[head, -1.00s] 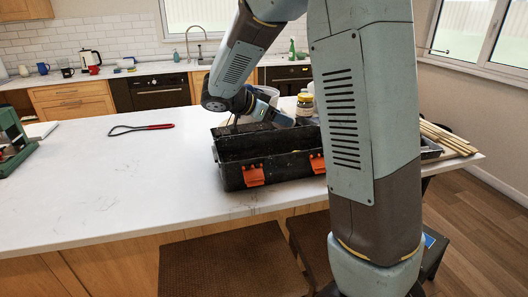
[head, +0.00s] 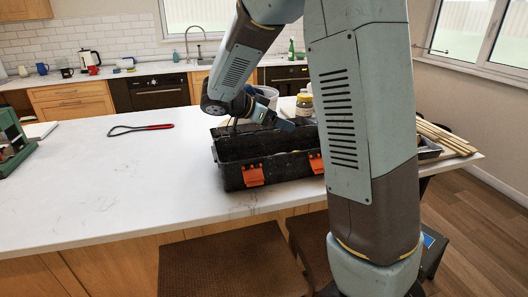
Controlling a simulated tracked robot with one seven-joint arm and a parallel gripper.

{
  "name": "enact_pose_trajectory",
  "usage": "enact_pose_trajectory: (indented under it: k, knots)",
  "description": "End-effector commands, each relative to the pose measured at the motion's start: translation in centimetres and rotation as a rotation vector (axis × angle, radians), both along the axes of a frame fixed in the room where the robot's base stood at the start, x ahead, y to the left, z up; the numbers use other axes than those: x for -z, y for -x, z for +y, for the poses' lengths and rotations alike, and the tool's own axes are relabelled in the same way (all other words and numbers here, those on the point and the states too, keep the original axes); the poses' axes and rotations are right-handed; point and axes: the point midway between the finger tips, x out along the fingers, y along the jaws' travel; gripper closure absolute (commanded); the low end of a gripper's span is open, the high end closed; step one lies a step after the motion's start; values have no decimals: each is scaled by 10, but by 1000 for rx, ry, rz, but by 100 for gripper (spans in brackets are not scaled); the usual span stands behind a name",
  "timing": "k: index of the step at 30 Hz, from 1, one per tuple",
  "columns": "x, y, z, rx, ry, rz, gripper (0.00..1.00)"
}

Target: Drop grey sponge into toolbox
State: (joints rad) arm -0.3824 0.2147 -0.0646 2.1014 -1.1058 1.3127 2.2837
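The toolbox (head: 241,176) is an open black box with orange latches. It stands on the white counter right of the middle, partly hidden behind my arm. My gripper (head: 284,125) is at the toolbox's back side, above or just behind its rim; its fingers are too small and too hidden to tell whether they are open. I see no grey sponge in the head view, and the inside of the toolbox is mostly dark.
On the white counter (head: 110,190), a red-handled loop tool (head: 141,129) lies left of the toolbox. A jar (head: 304,104) stands behind it. Wooden slats (head: 447,138) lie at the right, and a green device (head: 12,140) stands at the left edge. The counter's left front is clear.

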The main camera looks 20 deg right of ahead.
Motion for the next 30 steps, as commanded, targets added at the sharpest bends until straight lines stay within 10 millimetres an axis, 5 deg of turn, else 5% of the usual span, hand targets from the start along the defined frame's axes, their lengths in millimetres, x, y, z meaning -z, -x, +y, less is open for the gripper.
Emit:
enact_pose_trajectory:
  k: [7,21,30]
  knots:
    - [-8,2,14,-1,0,-2,3]
    - [-49,17,91,-3,0,-1,3]
    - [-64,22,117,-1,0,0,3]
